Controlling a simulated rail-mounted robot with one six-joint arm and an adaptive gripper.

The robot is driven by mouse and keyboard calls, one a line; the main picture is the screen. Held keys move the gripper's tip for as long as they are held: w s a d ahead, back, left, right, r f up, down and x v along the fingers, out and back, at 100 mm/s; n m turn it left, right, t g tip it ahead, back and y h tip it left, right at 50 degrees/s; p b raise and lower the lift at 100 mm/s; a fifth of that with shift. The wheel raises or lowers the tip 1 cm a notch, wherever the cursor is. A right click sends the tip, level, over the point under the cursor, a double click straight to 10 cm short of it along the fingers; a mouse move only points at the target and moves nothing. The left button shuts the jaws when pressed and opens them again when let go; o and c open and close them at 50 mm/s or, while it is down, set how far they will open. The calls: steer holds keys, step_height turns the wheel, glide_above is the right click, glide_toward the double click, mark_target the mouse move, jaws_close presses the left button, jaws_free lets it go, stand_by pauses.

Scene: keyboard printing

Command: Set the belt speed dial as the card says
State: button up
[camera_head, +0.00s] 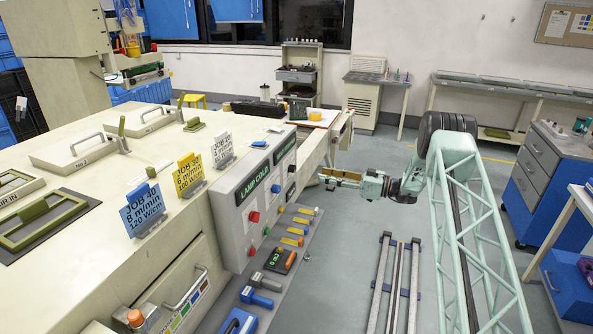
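Three job cards stand in clips along the edge of the cream machine (185,238): a blue card (143,208) reading "8 m/min 120 W/cm", a yellow card (190,174) reading "8 m/min", and a white card (222,149) too small to read surely. The machine's front panel (233,222) carries a red knob (254,217), a blue one (275,188) and a dark one (291,192). I cannot tell which control is the belt speed dial or read any setting. My gripper (335,179) is beyond the panel's far end, apart from it; its finger gap is unclear.
A green "LAMP COLD" sign (252,183) and a second green sign (284,150) are on the panel. Below, a grey ledge (268,262) holds several coloured tools. Floor rails (397,275) run beside my arm. A blue drawer cabinet (533,190) stands at right. Open floor lies between.

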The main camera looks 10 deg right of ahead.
mark_target(295, 169)
steer(key=shift+p+x, duration=0.3)
steer(key=shift+x, duration=6.6)
steer(key=c, duration=0.8)
